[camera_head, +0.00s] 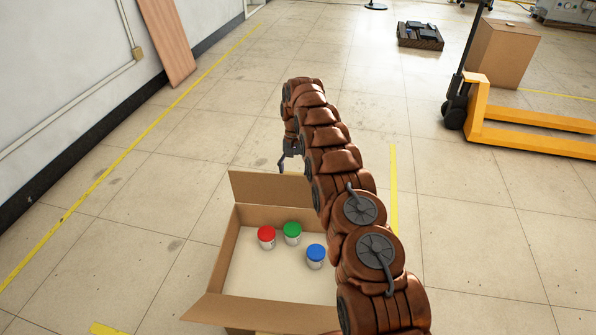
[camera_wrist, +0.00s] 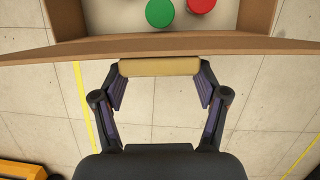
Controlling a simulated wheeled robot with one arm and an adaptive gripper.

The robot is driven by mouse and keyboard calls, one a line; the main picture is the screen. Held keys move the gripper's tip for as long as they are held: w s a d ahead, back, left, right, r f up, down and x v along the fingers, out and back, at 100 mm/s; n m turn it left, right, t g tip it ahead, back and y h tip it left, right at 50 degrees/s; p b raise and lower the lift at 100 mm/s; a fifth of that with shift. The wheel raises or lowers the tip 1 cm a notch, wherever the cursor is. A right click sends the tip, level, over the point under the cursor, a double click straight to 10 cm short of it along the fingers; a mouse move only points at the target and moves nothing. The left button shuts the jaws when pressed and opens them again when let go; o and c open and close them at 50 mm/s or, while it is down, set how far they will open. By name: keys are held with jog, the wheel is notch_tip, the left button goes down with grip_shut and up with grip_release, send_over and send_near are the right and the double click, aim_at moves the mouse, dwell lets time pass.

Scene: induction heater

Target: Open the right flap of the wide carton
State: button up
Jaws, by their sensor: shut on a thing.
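The wide carton (camera_head: 229,251) stands open on the floor in the head view, with its far flap (camera_head: 262,188) raised and another flap (camera_head: 215,308) folded outward at the near left. My arm hides the carton's right side. My gripper (camera_head: 288,157) is just beyond the far flap, partly hidden by my arm. In the wrist view, my gripper (camera_wrist: 160,75) is shut on a pale tan bar (camera_wrist: 160,68) that spans its fingertips. The bar is close to the flap edge (camera_wrist: 60,52); I cannot tell whether they touch.
Inside the carton stand a red-lidded can (camera_head: 266,234), a green-lidded can (camera_head: 292,230) and a blue-lidded can (camera_head: 315,252). A yellow pallet jack (camera_head: 530,130) and a closed brown box (camera_head: 502,52) stand at right. The floor left of the carton is clear.

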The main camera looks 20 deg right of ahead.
jog(key=shift+w+f, duration=0.1)
dwell(0.4)
jog(key=o, duration=1.7)
